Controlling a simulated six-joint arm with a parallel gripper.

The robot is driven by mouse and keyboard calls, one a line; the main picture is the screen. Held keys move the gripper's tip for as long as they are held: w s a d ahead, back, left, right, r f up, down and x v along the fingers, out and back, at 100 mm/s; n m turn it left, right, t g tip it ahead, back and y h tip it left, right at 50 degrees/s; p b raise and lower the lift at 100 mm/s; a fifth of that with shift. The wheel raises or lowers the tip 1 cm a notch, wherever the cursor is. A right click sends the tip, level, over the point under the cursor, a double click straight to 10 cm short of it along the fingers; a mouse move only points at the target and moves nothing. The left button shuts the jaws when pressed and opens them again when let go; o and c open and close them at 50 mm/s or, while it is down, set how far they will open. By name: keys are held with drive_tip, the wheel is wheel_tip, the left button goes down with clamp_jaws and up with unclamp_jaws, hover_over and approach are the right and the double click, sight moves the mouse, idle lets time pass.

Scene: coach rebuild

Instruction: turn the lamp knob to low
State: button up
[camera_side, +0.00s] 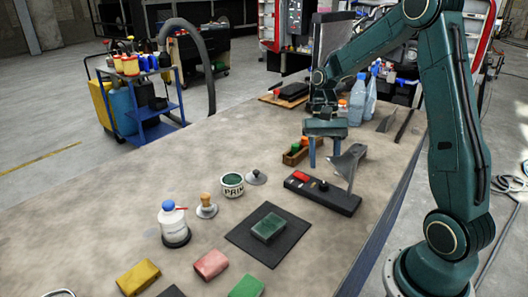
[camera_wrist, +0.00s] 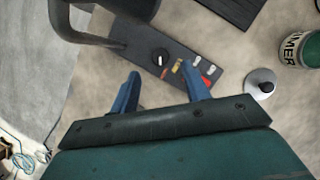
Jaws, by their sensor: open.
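The black knob (camera_side: 323,185) sits on a long dark control panel (camera_side: 340,201) on the bench. In the wrist view the knob (camera_wrist: 160,57) shows a white pointer mark, and the panel carries small red, yellow and white parts beside it. I cannot read any setting labels. A grey lamp-like piece (camera_side: 346,163) rises by the panel's far side. My gripper (camera_side: 328,158) is open and empty above and behind the panel. In the wrist view the knob appears just beyond and between the fingertips of my gripper (camera_wrist: 162,72), apart from them.
Near the panel are a wooden tray (camera_side: 295,155), a paint tin (camera_side: 232,186), a metal lid (camera_side: 256,178) and a dark mat (camera_side: 245,236) with a green block (camera_side: 268,227). Bottles (camera_side: 357,100) stand behind my gripper.

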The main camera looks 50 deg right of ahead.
sight(324, 184)
drive_tip(key=shift+x, duration=2.8)
drive_tip(key=shift+c, duration=0.2)
drive_tip(key=c, duration=1)
